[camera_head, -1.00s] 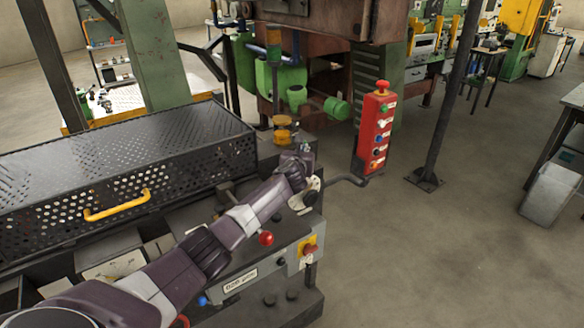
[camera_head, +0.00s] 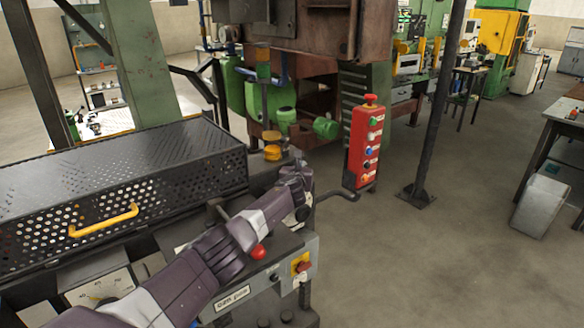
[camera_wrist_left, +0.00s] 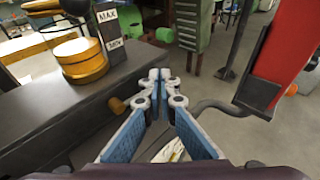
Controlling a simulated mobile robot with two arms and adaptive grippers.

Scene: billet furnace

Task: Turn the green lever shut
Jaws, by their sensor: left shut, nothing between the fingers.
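I cannot make out a green lever for certain in either view. Green rounded machine parts (camera_head: 268,100) stand under the rusty housing in the head view, with a green cylinder (camera_head: 326,128) at their right. My left gripper (camera_head: 299,170) is over the far right end of the grey bench in the head view, small and partly hidden by its own wrist. In the left wrist view its blue-padded fingers (camera_wrist_left: 160,82) meet at the tips, shut and empty. A dark bent rod (camera_wrist_left: 212,106) lies just right of them. My right gripper is not in view.
A red button box (camera_head: 364,145) stands right of my left gripper. A perforated black cover (camera_head: 120,190) with a yellow handle fills the left. A yellow knob (camera_wrist_left: 82,60) and a MAX label (camera_wrist_left: 107,16) are left of the fingers. A dark post (camera_head: 436,110) rises from open floor.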

